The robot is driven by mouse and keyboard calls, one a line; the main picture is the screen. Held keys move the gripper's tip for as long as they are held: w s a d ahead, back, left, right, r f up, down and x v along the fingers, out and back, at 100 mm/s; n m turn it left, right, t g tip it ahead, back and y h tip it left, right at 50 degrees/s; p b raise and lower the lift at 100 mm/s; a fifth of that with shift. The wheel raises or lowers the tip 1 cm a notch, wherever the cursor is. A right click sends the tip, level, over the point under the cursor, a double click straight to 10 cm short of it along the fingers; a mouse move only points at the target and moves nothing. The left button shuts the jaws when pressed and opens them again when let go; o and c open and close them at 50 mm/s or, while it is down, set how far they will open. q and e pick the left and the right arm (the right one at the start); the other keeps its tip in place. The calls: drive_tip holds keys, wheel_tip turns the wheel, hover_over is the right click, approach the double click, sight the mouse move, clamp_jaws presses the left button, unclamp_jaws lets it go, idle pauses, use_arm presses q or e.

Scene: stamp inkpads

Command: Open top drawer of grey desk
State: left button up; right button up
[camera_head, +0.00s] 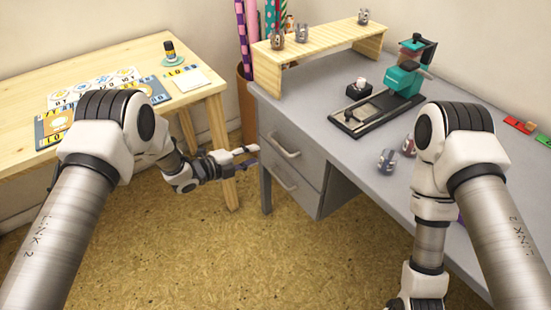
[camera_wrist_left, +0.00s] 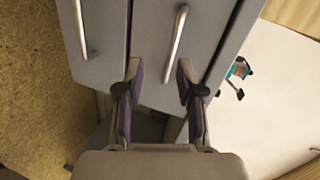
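The grey desk (camera_head: 350,172) stands at the right with two drawers in its left pedestal. The top drawer (camera_head: 307,158) looks closed and has a silver bar handle (camera_head: 285,147); this handle also shows in the left wrist view (camera_wrist_left: 176,42). The lower drawer (camera_head: 298,194) looks closed too, and its handle (camera_wrist_left: 80,30) is at the upper left of the wrist view. My left gripper (camera_head: 253,156) is open and empty in front of the drawers. In the wrist view, its fingers (camera_wrist_left: 159,72) point at the top drawer, with the handle apart from them. My right gripper is out of view.
On the desk are a wooden riser (camera_head: 325,42), a teal stamp press (camera_head: 402,80) and small grey figures (camera_head: 387,160). A wooden table (camera_head: 130,70) with cards stands at the left. The floor (camera_head: 190,255) in front is clear.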

sight(276, 142)
use_arm(q)
drive_tip(key=w+d, duration=0.2)
drive_tip(key=w+d+m, duration=0.1)
drive_tip(key=w+d, duration=0.1)
drive_tip(key=d, duration=0.1)
drive_tip(key=w+d+m+h+b, duration=0.1)
drive_tip(key=w+d, duration=0.1)
drive_tip(key=shift+d+f, duration=0.2)
clamp_jaws()
